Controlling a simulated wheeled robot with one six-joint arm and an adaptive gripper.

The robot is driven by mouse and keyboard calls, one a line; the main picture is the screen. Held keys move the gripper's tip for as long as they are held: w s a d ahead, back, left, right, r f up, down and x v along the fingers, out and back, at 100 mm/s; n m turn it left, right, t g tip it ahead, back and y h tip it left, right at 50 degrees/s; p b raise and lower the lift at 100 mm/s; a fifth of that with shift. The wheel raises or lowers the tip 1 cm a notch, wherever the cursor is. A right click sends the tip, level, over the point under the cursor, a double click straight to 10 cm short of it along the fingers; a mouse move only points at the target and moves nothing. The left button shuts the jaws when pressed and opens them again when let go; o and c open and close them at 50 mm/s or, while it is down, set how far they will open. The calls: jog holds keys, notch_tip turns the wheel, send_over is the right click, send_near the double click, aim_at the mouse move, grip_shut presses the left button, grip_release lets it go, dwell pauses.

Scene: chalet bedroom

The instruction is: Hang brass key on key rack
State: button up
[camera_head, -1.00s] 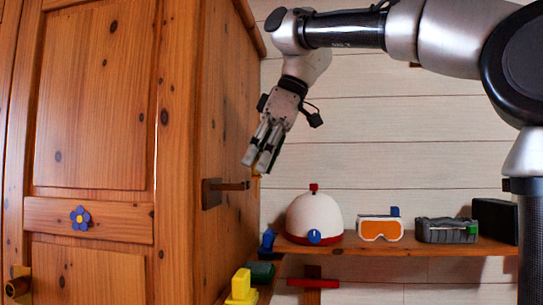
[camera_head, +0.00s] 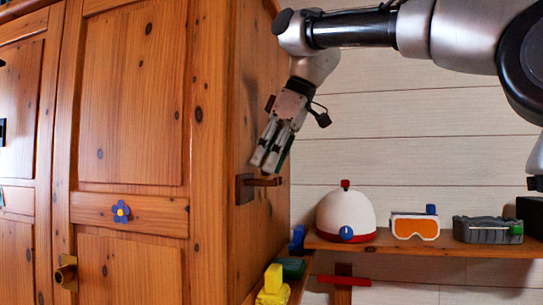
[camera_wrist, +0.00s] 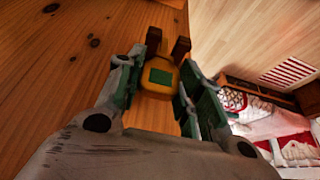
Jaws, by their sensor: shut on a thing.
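My gripper (camera_head: 269,164) is beside the wardrobe's side panel, just above the wooden key rack (camera_head: 244,188). In the wrist view its fingers (camera_wrist: 158,92) are shut on the brass key (camera_wrist: 160,78), a yellow piece with a green square on its face. Two brown pegs (camera_wrist: 180,49) stand just beyond the key in that view. In the head view the rack's peg (camera_head: 268,182) sticks out to the right below my fingertips. The fingers hide the key there. I cannot tell whether the key touches a peg.
The wooden wardrobe (camera_head: 130,120) fills the left. A yellow object (camera_head: 272,285) lies lower. The pale wall beside my gripper is clear.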

jog(key=o, duration=1.2)
jog(key=v, duration=1.1)
jog(key=d+f+m+t+h, duration=0.1)
jog(key=d+f+m, duration=0.4)
jog(key=d+f, duration=0.3)
jog(key=s+d+f+m+h, duration=0.1)
jog(key=s+d+f+m, duration=0.2)
jog(key=f, duration=0.7)
jog(key=s+d+f+m+t+h, duration=0.1)
jog(key=s+d+f+m, duration=0.2)
jog(key=s+d+f, duration=0.3)
jog(key=s+d+f+m+h, duration=0.1)
jog(key=s+d+f+m, duration=0.2)
jog(key=d+f, duration=0.7)
jog(key=shift+s+d+f+t+h, duration=0.15)
jog(key=shift+s+f, duration=0.3)
jog(key=shift+f, duration=0.3)
jog(key=shift+s+d+f+t+h, duration=0.1)
jog(key=shift+s+f, duration=0.35)
jog(key=shift+f, duration=0.3)
jog(key=shift+s+d+f+t+h, duration=0.15)
jog(key=shift+s+f, duration=0.3)
jog(key=shift+f, duration=0.25)
